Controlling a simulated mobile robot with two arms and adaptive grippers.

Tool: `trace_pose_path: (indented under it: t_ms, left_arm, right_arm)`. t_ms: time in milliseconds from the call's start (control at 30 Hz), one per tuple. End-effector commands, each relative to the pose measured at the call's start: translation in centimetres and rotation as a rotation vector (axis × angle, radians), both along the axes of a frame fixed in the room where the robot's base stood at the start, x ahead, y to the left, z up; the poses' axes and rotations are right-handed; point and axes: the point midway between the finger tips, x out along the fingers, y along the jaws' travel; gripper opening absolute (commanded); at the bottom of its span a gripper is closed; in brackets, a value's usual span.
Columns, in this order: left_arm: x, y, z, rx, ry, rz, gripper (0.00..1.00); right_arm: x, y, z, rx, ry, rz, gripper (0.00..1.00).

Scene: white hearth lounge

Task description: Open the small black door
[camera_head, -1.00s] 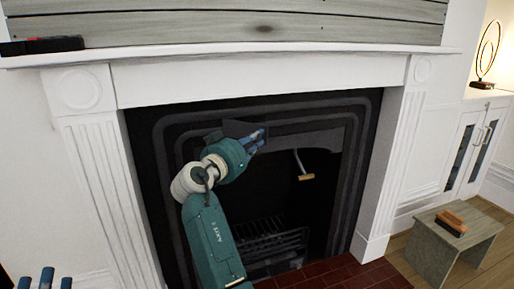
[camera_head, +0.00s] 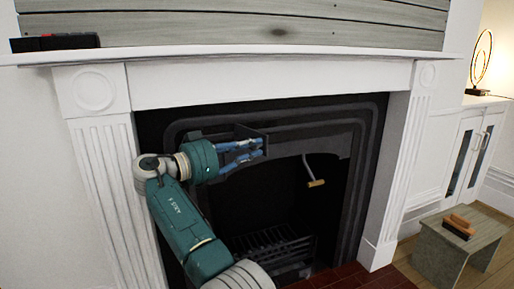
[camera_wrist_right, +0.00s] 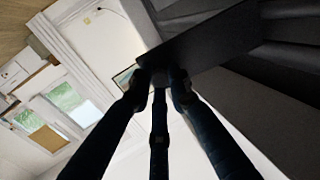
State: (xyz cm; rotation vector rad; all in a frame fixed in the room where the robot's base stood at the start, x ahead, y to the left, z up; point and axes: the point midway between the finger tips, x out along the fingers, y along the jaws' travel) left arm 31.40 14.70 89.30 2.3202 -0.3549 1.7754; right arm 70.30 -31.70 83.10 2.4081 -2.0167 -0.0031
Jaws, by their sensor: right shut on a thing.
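The small black door (camera_head: 250,131) is at the top of the dark fireplace opening, left of its middle. In the right wrist view it is a flat dark plate (camera_wrist_right: 208,38) slanting across the top. My right gripper (camera_head: 258,149) reaches it from the left, its blue fingers pointing right. In the wrist view the fingertips (camera_wrist_right: 161,76) meet at the plate's lower left edge and are shut on it. The fingers partly hide the door, and dark on dark makes its exact angle hard to tell. My left gripper is out of view.
The white mantel (camera_head: 250,55) and surround frame the opening. A hanging handle with a wooden grip (camera_head: 316,183) is right of the door. A black grate (camera_head: 270,250) sits below. A stool (camera_head: 455,250) with a brush (camera_head: 459,226) stands at the right.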

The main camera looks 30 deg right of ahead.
Motion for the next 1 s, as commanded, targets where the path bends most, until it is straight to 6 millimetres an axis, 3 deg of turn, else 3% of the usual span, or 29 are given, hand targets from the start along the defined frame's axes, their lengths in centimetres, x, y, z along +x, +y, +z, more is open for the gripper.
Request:
trace_pose_path:
  t_ms: [33,600,633,700,1000]
  left_arm:
    - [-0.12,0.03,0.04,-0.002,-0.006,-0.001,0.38]
    - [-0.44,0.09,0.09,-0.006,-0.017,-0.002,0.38]
    - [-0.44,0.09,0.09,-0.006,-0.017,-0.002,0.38]
    - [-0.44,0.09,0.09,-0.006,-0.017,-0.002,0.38]
    - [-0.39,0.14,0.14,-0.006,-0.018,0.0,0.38]
  right_arm:
    - [0.08,0.43,0.73,-0.01,-0.009,0.001,0.0]
    - [-0.15,1.03,0.74,-0.008,-0.011,-0.018,0.0]
    - [-0.15,1.03,0.74,-0.008,-0.011,-0.018,0.22]
    - [-0.17,1.03,0.72,-0.008,-0.01,-0.018,0.35]
    - [-0.23,1.06,0.28,-0.002,-0.003,-0.021,0.37]
